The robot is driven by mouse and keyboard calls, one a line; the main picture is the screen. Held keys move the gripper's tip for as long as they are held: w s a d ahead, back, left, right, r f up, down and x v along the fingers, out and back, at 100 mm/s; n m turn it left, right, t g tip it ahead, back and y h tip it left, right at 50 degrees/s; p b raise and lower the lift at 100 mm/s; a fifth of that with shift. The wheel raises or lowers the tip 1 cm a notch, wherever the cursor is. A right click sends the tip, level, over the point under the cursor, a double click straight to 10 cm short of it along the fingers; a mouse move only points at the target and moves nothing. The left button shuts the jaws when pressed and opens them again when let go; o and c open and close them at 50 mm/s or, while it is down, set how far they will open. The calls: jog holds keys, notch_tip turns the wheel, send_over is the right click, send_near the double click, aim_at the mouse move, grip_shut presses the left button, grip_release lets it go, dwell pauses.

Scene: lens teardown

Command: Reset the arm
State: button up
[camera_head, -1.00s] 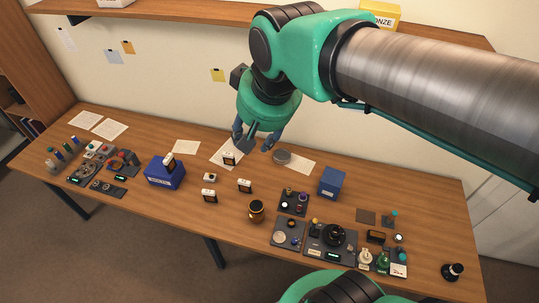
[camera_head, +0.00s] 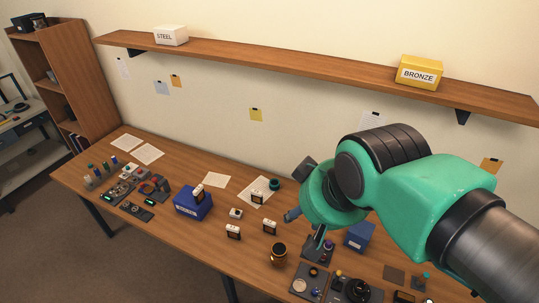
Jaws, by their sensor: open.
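My green arm comes in from the right in the head view. My gripper (camera_head: 306,229) is open and empty, with its fingers apart above the back middle of the wooden table (camera_head: 190,244). One finger points left and one points down, in front of part of the dark block on the table. The gripper looks clear of the table, though its exact height cannot be told.
Blue bins (camera_head: 192,205) and (camera_head: 358,237) stand on the table, with small boxed items and a dark jar (camera_head: 279,254) between them. A wall shelf (camera_head: 290,65) carries a white STEEL box (camera_head: 171,36) and a yellow BRONZE box (camera_head: 419,73).

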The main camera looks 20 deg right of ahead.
notch_tip(320, 180, down, 15)
jog(key=b, duration=1.5)
jog(key=shift+f, duration=0.2)
